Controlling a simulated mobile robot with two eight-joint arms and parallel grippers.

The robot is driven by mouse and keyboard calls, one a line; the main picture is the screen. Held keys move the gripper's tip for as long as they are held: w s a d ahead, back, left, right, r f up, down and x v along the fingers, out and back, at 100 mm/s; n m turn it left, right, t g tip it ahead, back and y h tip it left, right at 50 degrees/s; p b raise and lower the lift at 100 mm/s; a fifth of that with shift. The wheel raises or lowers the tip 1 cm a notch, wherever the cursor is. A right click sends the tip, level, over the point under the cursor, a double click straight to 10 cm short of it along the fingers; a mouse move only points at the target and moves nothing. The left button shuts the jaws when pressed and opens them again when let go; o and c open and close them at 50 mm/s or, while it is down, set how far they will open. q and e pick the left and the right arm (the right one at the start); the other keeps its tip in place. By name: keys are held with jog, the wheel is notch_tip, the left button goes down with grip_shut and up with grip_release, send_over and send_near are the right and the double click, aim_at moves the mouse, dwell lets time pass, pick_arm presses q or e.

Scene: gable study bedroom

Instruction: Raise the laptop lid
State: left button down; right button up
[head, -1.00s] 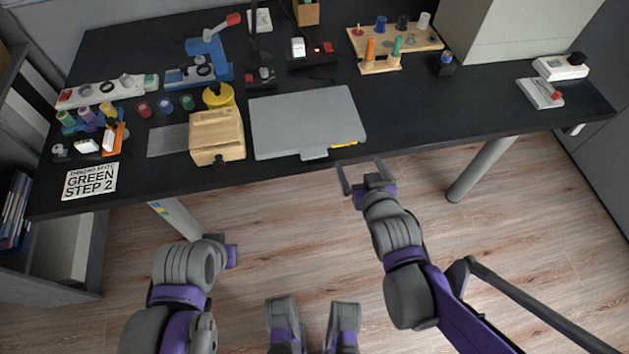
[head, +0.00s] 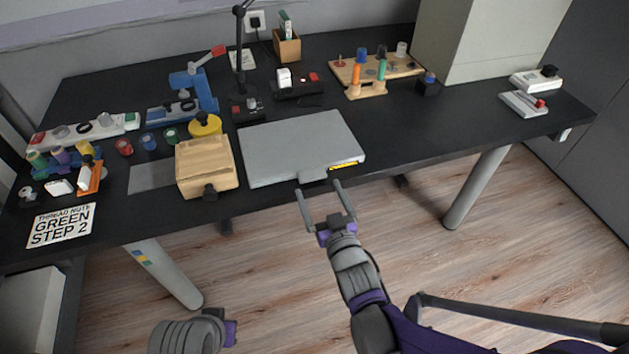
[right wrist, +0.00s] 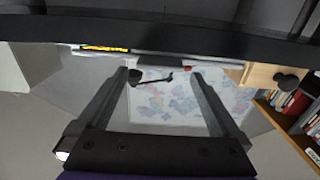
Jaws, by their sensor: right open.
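The laptop (head: 300,145) is a flat grey slab lying closed on the black desk, with a small grey tab (head: 312,177) at its front edge and a yellow strip at its front right. My right gripper (head: 319,188) is open and empty, just in front of the desk edge, its fingertips close to the tab. I cannot tell whether they touch it. In the right wrist view the open fingers (right wrist: 160,74) point towards the laptop's thin front edge, seen upside down. Of my left arm, only the wrist end shows at the bottom; its fingers are hidden.
A wooden box (head: 207,165) with a dark knob stands left of the laptop. Behind are a black switch block (head: 298,88) and a peg rack (head: 376,72). A lettered card (head: 61,225) lies at the front left. The desk right of the laptop is mostly clear.

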aim_at(314, 180)
jog(key=shift+x, duration=2.3)
jog(key=shift+c, duration=0.2)
grip_shut()
